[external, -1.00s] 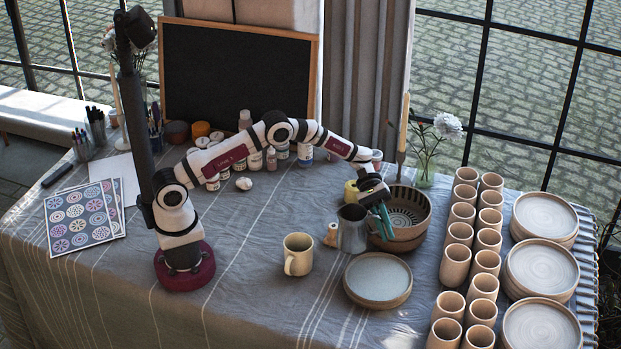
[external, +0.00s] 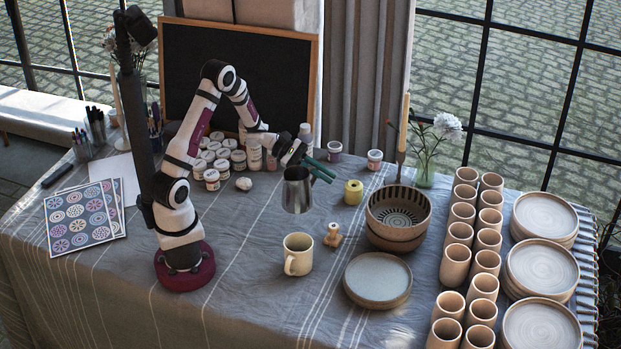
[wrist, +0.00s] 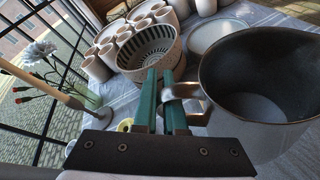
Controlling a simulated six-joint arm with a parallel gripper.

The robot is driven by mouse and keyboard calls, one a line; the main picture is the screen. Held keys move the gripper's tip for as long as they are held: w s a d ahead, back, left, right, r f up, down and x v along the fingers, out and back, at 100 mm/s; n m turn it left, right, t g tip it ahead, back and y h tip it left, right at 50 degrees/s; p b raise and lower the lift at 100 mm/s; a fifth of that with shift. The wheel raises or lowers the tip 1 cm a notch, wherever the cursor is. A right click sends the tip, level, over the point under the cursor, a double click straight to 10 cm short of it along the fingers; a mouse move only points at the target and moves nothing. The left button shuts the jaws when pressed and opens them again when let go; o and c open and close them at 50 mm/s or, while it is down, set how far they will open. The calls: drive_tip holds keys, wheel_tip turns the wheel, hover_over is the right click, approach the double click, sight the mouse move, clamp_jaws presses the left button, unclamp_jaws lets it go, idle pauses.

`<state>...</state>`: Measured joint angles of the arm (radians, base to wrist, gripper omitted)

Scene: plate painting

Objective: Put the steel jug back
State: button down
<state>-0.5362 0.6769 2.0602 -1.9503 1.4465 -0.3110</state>
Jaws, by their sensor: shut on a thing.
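The steel jug (external: 297,190) is upright and appears lifted off the table, left of the yellow pot. My gripper (external: 318,170) is shut on the jug's handle with its green fingers. In the wrist view the jug (wrist: 265,80) fills the right side, its open mouth showing and its inside looking empty. The green fingers (wrist: 163,100) are closed on its handle (wrist: 195,100).
A cream mug (external: 298,255) stands below the jug, with a small wooden stamp (external: 333,236) beside it. Patterned bowls (external: 398,238), a yellow pot (external: 353,192) and plates (external: 377,277) are to the right. Several paint jars (external: 212,180) stand behind, left.

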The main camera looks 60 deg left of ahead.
drive_tip(key=w+a+f, duration=0.1)
drive_tip(key=a+f, duration=0.2)
drive_tip(key=w+a+f, duration=0.1)
drive_tip(key=a+f, duration=0.3)
drive_tip(key=w+a+f, duration=0.1)
drive_tip(key=a+f, duration=0.2)
drive_tip(key=a, duration=0.1)
drive_tip(key=shift+w+f, duration=0.1)
drive_tip(key=shift+f, duration=0.35)
drive_tip(key=c, duration=1.4)
unclamp_jaws()
drive_tip(key=shift+f, duration=0.15)
drive_tip(key=o, duration=0.4)
drive_tip(key=shift+a+r, duration=0.25)
drive_tip(key=v, duration=1.1)
drive_tip(key=shift+s, duration=0.3)
